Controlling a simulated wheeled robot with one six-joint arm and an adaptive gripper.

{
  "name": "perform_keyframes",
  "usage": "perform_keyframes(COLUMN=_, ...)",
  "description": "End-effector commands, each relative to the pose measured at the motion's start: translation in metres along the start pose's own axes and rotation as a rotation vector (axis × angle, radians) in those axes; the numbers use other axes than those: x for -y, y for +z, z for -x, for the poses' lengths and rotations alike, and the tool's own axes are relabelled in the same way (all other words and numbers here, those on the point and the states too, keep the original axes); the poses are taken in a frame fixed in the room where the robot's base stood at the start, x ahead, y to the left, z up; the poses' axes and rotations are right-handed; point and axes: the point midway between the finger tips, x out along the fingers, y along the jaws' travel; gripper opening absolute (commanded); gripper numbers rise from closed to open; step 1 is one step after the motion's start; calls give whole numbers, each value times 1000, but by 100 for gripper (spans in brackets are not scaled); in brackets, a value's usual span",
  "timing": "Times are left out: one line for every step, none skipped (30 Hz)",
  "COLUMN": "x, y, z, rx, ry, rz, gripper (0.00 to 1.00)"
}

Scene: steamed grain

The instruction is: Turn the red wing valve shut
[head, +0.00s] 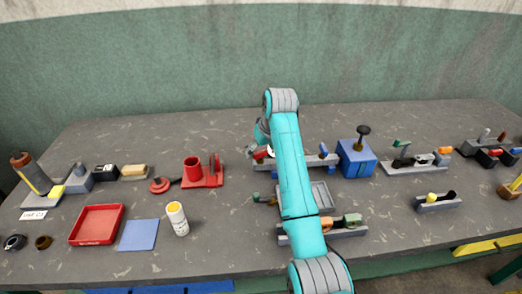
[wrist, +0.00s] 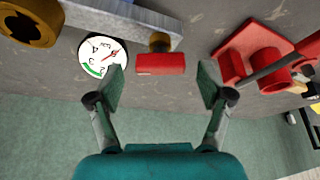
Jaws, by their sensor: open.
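The red wing valve (wrist: 161,64) shows in the wrist view as a red bar on a brass stem (wrist: 160,42), beside a grey rail (wrist: 120,18). My gripper (wrist: 161,80) is open, with one finger to each side of the red wing. Gaps show between the wing and both fingers, and the wing's long side runs across from finger to finger. A round white gauge (wrist: 103,54) with a red needle sits by the left finger. In the head view the red wing (head: 260,155) is small and partly hidden by my arm.
A red fixture with a cup (wrist: 262,62) stands to the right in the wrist view; it also shows in the head view (head: 203,174). A blue box with a black knob (head: 357,160) stands right of my arm. A red tray (head: 97,207) lies at front left.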

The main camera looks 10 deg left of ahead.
Motion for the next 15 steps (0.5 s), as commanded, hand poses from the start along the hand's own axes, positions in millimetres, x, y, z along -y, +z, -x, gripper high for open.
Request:
perform_keyframes(x=0, y=0, z=-3, rx=0, ry=0, rz=0, gripper=79)
perform_keyframes(x=0, y=0, z=-4, rx=0, ry=0, rz=0, gripper=79)
perform_keyframes(x=0, y=0, z=-5, rx=0, ry=0, rz=0, gripper=79)
perform_keyframes(x=0, y=0, z=-6, rx=0, ry=0, rz=0, gripper=79)
perform_keyframes(x=0, y=0, z=-6, rx=0, ry=0, rz=0, gripper=79)
perform_keyframes(x=0, y=0, z=-6, rx=0, ry=0, rz=0, gripper=79)
perform_keyframes(x=0, y=0, z=-6, rx=0, ry=0, rz=0, gripper=79)
perform_keyframes(x=0, y=0, z=-6, rx=0, ry=0, rz=0, gripper=79)
perform_keyframes(x=0, y=0, z=-6, rx=0, ry=0, rz=0, gripper=79)
perform_keyframes(x=0, y=0, z=-6, rx=0, ry=0, rz=0, gripper=79)
perform_keyframes(x=0, y=0, z=-6, rx=0, ry=0, rz=0, gripper=79)
perform_keyframes(x=0, y=0, z=-6, rx=0, ry=0, rz=0, gripper=72)
perform_keyframes(x=0, y=0, z=-6, rx=0, ry=0, rz=0, gripper=64)
perform_keyframes(x=0, y=0, z=-6, rx=0, ry=0, rz=0, gripper=57)
perform_keyframes(x=0, y=0, z=-6, rx=0, ry=0, rz=0, gripper=47)
